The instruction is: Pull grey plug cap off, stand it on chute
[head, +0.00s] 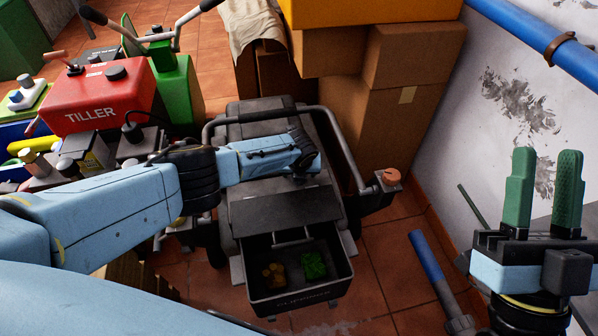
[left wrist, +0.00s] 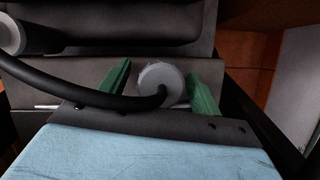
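The grey round plug cap (left wrist: 161,82) shows in the left wrist view, with a thick black cable (left wrist: 85,97) running across to it from the left. My left gripper (left wrist: 159,75) has its green fingers on either side of the cap, and a thin gap shows at the left finger. In the head view my left arm lies over the dark machine, and its fingers and the cap cannot be made out. A dark sloping plate (head: 285,210), perhaps the chute, is on the machine's front. My right gripper (head: 543,155) is open and empty at the right, fingers up.
An open dark bin (head: 301,298) below the plate holds yellow and green lumps. A bent handle bar (head: 338,135) rings the machine, with an orange knob (head: 391,176) at right. Boxes (head: 407,100) stand behind; a red tiller (head: 97,97) is at left. Tiled floor shows right.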

